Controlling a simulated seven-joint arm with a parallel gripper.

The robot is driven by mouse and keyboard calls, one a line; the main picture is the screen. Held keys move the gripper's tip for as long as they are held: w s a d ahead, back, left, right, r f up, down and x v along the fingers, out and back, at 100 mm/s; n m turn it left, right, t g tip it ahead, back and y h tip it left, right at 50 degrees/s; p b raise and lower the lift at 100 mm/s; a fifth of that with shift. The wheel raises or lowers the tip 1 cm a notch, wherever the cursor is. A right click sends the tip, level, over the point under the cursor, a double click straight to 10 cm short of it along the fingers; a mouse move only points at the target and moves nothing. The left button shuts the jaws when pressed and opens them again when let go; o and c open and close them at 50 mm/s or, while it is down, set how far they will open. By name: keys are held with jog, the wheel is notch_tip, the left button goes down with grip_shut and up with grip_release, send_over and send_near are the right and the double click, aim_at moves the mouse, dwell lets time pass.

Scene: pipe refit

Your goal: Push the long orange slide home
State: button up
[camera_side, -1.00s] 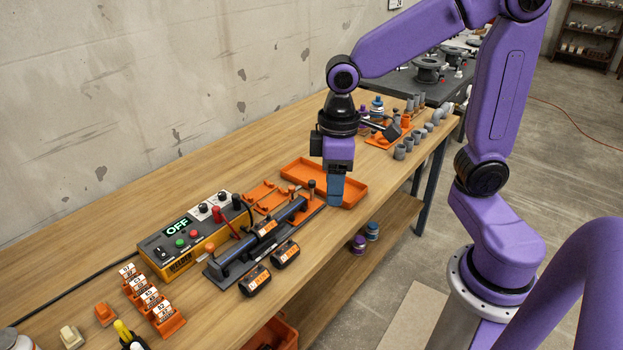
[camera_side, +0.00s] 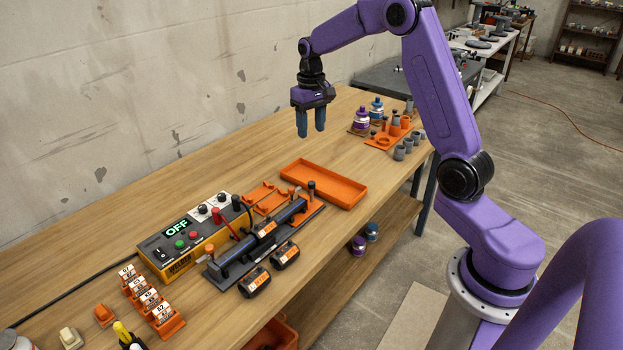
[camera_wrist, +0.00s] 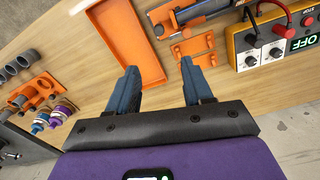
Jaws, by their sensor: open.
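My gripper (camera_side: 311,132) is raised above the back of the bench, fingers pointing down. In the wrist view its two blue fingers (camera_wrist: 165,85) stand apart with nothing between them. The dark pipe fixture (camera_side: 250,248) lies near the bench's front, with a dark pipe along it and small orange parts at its far end. The fixture is partly cut off in the wrist view (camera_wrist: 190,12). Flat orange brackets (camera_side: 262,197) lie behind it. I cannot tell which orange part is the long slide, or how far in it sits. My gripper is well clear of the fixture.
A shallow empty orange tray (camera_side: 345,190) lies beyond the fixture. The yellow welder box (camera_side: 190,235), reading OFF, stands behind it with cables. Two black orange-labelled blocks (camera_side: 285,255) sit in front. Grey rings and bottles (camera_side: 376,109) stand at the far end. The back left bench is clear.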

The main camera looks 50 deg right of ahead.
aim_at(312, 182)
notch_tip(312, 182, down, 18)
jog(key=shift+d+r, duration=0.1)
jog(key=shift+r, duration=0.15)
dwell(0.4)
